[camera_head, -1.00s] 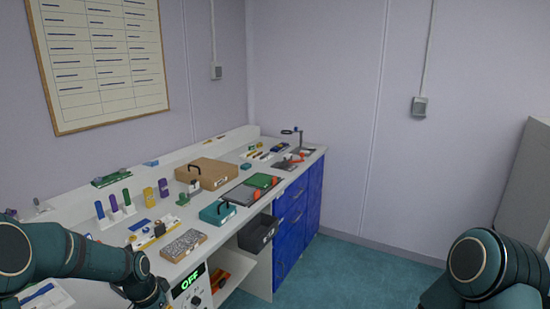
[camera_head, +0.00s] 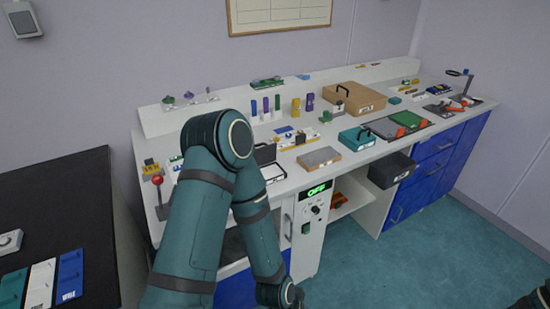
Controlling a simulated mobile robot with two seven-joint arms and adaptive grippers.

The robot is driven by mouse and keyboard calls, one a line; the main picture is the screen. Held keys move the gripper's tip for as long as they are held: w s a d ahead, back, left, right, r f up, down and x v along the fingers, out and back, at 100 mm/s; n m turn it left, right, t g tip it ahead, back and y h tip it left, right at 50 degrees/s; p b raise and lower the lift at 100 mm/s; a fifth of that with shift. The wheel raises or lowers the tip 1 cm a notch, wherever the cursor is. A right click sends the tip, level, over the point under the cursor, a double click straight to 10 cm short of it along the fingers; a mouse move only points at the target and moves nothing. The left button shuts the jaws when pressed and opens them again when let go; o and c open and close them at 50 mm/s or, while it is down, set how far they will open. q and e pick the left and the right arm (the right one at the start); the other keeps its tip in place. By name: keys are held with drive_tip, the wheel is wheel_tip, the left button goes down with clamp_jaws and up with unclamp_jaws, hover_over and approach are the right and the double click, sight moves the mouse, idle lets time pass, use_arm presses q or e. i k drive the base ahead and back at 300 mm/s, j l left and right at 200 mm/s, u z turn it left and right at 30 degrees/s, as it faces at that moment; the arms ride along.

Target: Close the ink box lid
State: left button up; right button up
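A small open box (camera_head: 272,172) with a dark-lined raised lid (camera_head: 265,153) stands at the front of the white bench, just right of my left arm's elbow. It looks like the ink box, but it is small and partly behind my arm, so I cannot be sure. The lid stands up at the back of the pale lower part. My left arm crosses the middle of the view and bends down, and its gripper is below the picture edge. Only a bit of my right arm shows at the lower right corner, without its gripper.
A black table (camera_head: 60,195) stands at left. Open floor lies at lower right.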

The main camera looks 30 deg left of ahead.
sight(266, 155)
drive_tip(key=j+u, duration=0.15)
drive_tip(key=u, duration=0.75)
drive_tip(key=i+l, duration=0.1)
